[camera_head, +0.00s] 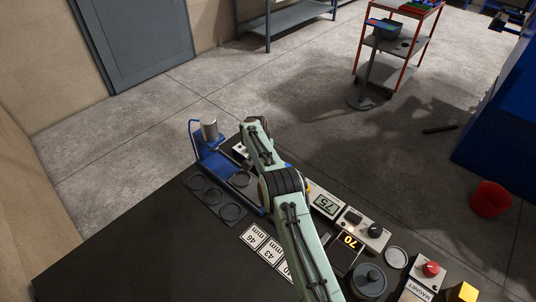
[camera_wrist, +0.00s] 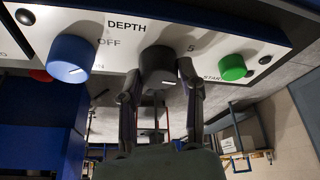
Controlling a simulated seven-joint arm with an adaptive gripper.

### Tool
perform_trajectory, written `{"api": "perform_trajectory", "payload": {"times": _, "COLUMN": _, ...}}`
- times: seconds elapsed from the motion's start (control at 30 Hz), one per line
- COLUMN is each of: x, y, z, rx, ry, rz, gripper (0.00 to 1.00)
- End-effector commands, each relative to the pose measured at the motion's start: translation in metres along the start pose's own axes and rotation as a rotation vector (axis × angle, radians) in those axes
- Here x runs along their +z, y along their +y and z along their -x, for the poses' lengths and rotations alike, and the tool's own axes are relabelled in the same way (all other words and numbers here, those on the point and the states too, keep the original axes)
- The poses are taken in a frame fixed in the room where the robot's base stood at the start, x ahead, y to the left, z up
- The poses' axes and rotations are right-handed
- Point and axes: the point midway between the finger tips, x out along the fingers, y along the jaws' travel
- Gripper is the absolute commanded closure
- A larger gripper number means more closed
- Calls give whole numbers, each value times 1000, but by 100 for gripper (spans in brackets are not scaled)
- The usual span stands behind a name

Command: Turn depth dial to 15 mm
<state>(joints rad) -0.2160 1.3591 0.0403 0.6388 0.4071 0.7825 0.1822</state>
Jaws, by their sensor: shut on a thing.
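In the wrist view, a pale panel (camera_wrist: 200,38) carries the word DEPTH above a dark dial (camera_wrist: 158,60). My gripper (camera_wrist: 159,80) has one finger on each side of this dial and is shut on it. A white pointer mark shows on the dial's face, toward its lower right. A "5" is printed to the right above the dial; the other scale numbers are hidden or unreadable, so I cannot tell the setting. In the head view my arm covers the gripper and the dial.
A blue knob (camera_wrist: 71,58) sits left of the dial, beside OFF. A green knob (camera_wrist: 232,67) sits to the right. In the head view, a blue press (camera_head: 212,160), a display reading 75 (camera_head: 326,203) and a red button (camera_head: 431,268) stand on the dark table (camera_head: 110,245).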

Motion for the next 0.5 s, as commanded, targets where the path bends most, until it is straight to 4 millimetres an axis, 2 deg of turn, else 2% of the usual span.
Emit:
{"api": "perform_trajectory", "payload": {"times": 0.2, "x": 1, "y": -1, "z": -2, "rx": 44, "ry": -7, "rz": -103, "gripper": 99}}
{"api": "perform_trajectory", "payload": {"times": 0.5, "x": 1, "y": -1, "z": -2, "rx": 70, "ry": -13, "rz": -168, "gripper": 99}}
